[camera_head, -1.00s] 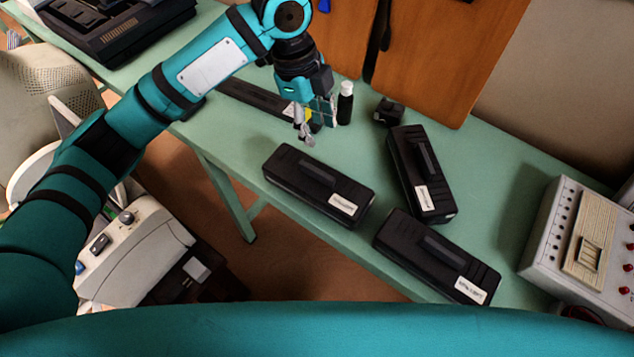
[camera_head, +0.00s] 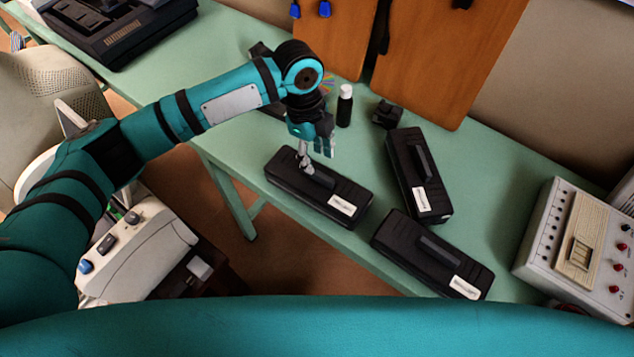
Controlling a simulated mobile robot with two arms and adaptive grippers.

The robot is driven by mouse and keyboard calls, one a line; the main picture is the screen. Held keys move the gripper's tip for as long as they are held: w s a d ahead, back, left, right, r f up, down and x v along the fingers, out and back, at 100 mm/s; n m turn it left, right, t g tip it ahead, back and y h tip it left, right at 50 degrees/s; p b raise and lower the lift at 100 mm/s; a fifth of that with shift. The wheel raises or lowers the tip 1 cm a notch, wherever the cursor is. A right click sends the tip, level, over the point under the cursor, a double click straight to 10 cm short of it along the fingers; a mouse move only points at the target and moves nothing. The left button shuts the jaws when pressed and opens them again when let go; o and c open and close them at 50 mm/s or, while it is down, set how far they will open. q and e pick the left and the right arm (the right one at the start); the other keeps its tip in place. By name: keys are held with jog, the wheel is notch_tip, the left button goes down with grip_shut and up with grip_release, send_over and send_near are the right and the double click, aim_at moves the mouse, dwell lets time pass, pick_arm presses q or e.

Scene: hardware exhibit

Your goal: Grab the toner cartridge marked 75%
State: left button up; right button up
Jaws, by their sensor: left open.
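Three black toner cartridges with raised handles and white labels lie on the green table. The label print is too small to read, so I cannot tell which is marked 75%. The left cartridge (camera_head: 284,178) lies near the table's front edge. The upright-looking back cartridge (camera_head: 404,160) lies to its right, and the front right cartridge (camera_head: 407,237) lies nearest me. My left gripper (camera_head: 315,160) is open, pointing down at the handle of the left cartridge; I cannot tell whether it touches. It partly hides that handle. My right gripper is not in view.
A small black bottle with a white cap (camera_head: 344,106) and a small black block (camera_head: 386,114) stand behind the cartridges. A grey control box (camera_head: 540,232) stands at the right. Wooden boards (camera_head: 430,60) rise at the back. The green table (camera_head: 490,165) is bare right of the cartridges.

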aim_at(317, 172)
pick_arm(q)
jog(key=f, duration=0.1)
jog(key=f+p, duration=0.1)
jog(key=f, duration=0.2)
jog(key=shift+s+f+p, duration=0.2)
jog(key=shift+s+p, duration=0.05)
jog(key=shift+p, duration=0.1)
jog(key=shift+d+f, duration=0.1)
jog(key=shift+f, duration=0.35)
grip_shut()
jog(key=shift+r, duration=0.15)
